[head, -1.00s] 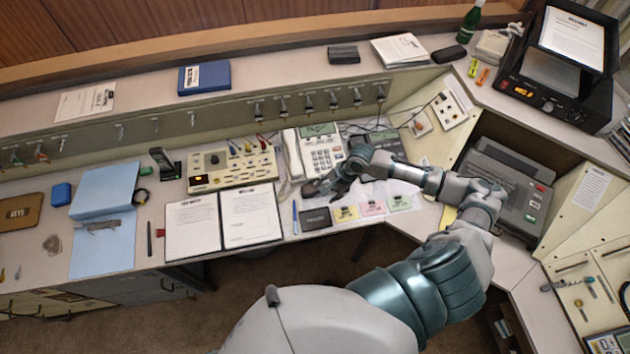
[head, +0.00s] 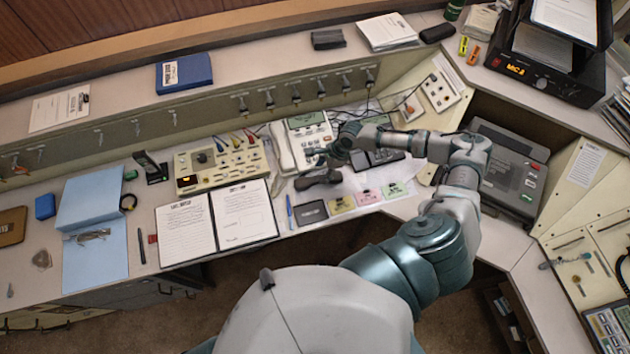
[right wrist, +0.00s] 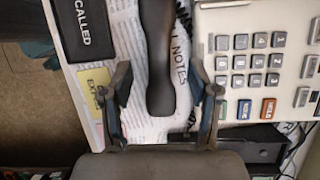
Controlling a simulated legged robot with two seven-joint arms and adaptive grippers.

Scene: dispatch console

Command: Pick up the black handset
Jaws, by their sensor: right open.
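The black handset (head: 318,178) lies on a white sheet of notes on the desk, in front of the white desk phone (head: 309,138). In the right wrist view the handset (right wrist: 159,62) runs lengthwise down from the top edge, its rounded end between my fingers. My right gripper (head: 318,155) is open, just behind the handset in the head view. In the right wrist view its fingers (right wrist: 160,80) stand apart on either side of the handset, with a gap on both sides. My left gripper is not in view.
The phone's keypad (right wrist: 255,62) is close to the right finger. A dark notepad (head: 310,212) and coloured sticky notes (head: 342,204) lie along the desk's front edge. An open binder (head: 215,220) lies to the left. A grey machine (head: 505,170) sits right of my forearm.

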